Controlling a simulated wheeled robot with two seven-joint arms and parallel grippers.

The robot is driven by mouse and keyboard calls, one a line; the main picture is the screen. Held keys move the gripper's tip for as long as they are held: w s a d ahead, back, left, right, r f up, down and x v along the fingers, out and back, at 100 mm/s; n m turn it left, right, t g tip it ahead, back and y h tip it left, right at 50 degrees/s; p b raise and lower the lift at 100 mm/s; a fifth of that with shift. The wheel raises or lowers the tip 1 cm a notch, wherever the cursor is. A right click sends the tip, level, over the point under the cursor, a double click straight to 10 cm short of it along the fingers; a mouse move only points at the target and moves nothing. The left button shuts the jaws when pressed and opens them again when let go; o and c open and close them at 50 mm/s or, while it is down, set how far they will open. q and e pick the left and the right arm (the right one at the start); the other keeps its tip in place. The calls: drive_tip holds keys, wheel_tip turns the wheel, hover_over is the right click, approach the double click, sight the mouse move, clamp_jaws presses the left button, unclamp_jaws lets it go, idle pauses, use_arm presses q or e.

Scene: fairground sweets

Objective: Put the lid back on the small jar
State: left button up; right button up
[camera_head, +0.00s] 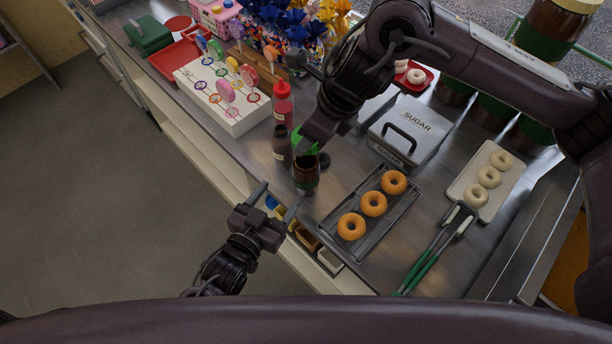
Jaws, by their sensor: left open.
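The small jar (306,180) stands upright on the steel counter, brown with a green band. Its mouth looks open and dark. A dark round piece (323,161) shows just behind the jar on its right; it may be the lid, but it is partly hidden. My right gripper (302,150) points down above and just behind the jar's mouth. Whether its fingers are open or hold something cannot be made out. My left gripper (277,198) is open and empty, in front of the jar to its left, near the counter's front edge.
A dark bottle (281,146) and a red bottle (283,104) stand close behind the jar. A tray (392,213) of orange doughnuts lies right of it.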

use_arm(q)
drive_tip(key=shift+s+d+r+m+t+h, duration=0.3)
drive_tip(key=shift+s+d+r+t+h, duration=0.35)
drive_tip(key=shift+s+h, duration=0.2)
use_arm(e)
drive_tip(key=shift+a+r+n, duration=0.1)
drive_tip(key=shift+n, duration=0.3)
use_arm(q)
drive_tip(key=x, duration=1.2)
drive_tip(key=c, duration=1.2)
drive_tip(key=shift+o, duration=0.2)
use_arm(e)
hover_over(309, 162)
drive_tip(key=shift+f, duration=2.45)
